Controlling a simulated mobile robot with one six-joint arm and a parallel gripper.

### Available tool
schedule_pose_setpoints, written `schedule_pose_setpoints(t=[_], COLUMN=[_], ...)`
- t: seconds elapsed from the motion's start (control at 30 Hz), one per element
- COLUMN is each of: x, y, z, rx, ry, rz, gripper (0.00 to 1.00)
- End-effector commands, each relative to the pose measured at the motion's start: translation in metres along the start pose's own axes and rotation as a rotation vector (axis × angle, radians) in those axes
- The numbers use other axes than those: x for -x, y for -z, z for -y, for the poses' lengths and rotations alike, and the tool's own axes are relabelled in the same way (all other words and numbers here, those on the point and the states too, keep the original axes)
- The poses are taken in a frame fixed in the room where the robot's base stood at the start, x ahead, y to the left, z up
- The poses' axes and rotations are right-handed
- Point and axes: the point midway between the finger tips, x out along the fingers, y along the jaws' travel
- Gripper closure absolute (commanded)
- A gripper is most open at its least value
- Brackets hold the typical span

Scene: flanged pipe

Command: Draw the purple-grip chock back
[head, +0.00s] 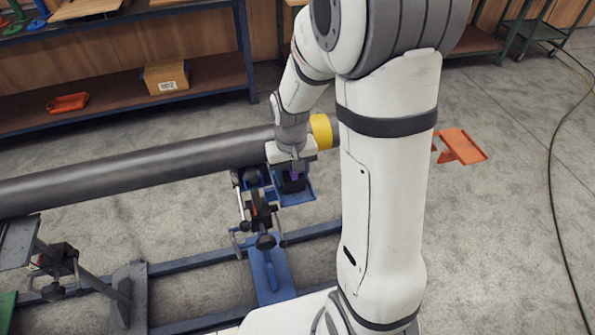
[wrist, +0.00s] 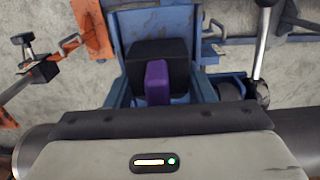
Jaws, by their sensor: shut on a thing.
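The chock is a black block (wrist: 139,60) with a purple grip (wrist: 157,82) standing up from it. In the wrist view it sits on a blue support (wrist: 195,78), and the near end of the grip is hidden by my gripper's housing. In the head view the chock (head: 291,184) is just below the dark pipe (head: 150,165), and a little purple shows under my gripper (head: 296,172). My gripper is shut on the purple grip. The fingertips are mostly hidden, and I cannot tell whether the chock touches the pipe.
The pipe has a yellow band (head: 320,131) beside my gripper. A clamp with a black knob (head: 264,240) stands in front on a blue rail (head: 190,262). An orange bracket (head: 461,147) is on the right. A shelf (head: 120,97) is behind. The floor at right is mostly clear.

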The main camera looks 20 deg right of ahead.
Motion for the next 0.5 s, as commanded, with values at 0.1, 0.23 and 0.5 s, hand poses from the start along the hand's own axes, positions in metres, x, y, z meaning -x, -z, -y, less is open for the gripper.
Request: schedule_pose_setpoints(t=[0.1, 0.23, 0.5], x=[0.0002, 0.0002, 0.0001], y=[0.0002, 0.0001, 0.0000], z=[0.0000, -0.0001, -0.0001], rx=[0.000, 0.000, 0.000], ry=[0.000, 0.000, 0.000], rz=[-0.001, 0.000, 0.000], gripper=[0.45, 0.35, 0.26])
